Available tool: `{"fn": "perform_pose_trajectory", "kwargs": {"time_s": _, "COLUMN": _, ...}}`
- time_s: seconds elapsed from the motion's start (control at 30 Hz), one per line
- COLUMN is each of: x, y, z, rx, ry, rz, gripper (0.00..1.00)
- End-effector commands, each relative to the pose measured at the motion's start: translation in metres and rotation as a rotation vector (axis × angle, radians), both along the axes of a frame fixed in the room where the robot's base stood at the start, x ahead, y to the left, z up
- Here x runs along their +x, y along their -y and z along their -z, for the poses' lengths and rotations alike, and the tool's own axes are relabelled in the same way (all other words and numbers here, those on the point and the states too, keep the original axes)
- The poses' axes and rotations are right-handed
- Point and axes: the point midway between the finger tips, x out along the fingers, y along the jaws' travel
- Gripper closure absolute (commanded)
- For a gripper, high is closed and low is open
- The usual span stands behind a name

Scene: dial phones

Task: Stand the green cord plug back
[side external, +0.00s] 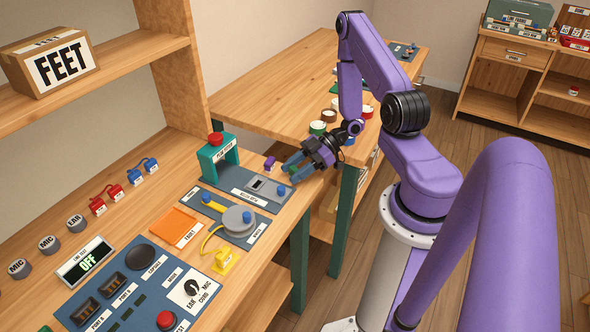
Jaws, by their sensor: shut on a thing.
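My gripper (290,169) reaches in from the right, low over the far right end of the front bench. Its blue-grey fingers are shut on a small green thing (293,168), which I take to be the green cord plug. The fingers hide most of it, so I cannot tell whether it is upright or tilted, or whether it touches the bench. A purple plug (270,163) stands on the bench just left of the fingertips.
The teal press (218,157) with a red knob stands left of the gripper. A blue-grey fixture plate (232,180) lies just below the fingers. Several coloured round pots (318,128) sit behind the gripper.

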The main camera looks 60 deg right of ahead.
Motion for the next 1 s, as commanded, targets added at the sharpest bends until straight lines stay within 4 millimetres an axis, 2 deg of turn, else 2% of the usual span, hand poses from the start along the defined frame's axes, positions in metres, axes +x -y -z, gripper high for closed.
{"fn": "perform_pose_trajectory", "kwargs": {"time_s": 0.1, "x": 0.000, "y": 0.000, "z": 0.003, "rx": 0.001, "ry": -0.001, "rz": 0.000, "gripper": 0.90}}
{"fn": "perform_pose_trajectory", "kwargs": {"time_s": 0.13, "x": 0.000, "y": 0.000, "z": 0.003, "rx": 0.000, "ry": 0.000, "rz": 0.000, "gripper": 0.46}}
{"fn": "perform_pose_trajectory", "kwargs": {"time_s": 0.2, "x": 0.000, "y": 0.000, "z": 0.002, "rx": 0.000, "ry": 0.000, "rz": 0.000, "gripper": 0.30}}
{"fn": "perform_pose_trajectory", "kwargs": {"time_s": 0.57, "x": 0.000, "y": 0.000, "z": -0.001, "rx": 0.000, "ry": 0.001, "rz": 0.000, "gripper": 0.30}}
{"fn": "perform_pose_trajectory", "kwargs": {"time_s": 0.77, "x": -0.013, "y": 0.022, "z": -0.012, "rx": -0.004, "ry": 0.002, "rz": 0.006, "gripper": 0.30}}
{"fn": "perform_pose_trajectory", "kwargs": {"time_s": 1.0, "x": -0.037, "y": 0.059, "z": -0.034, "rx": -0.005, "ry": 0.002, "rz": 0.005, "gripper": 0.30}}
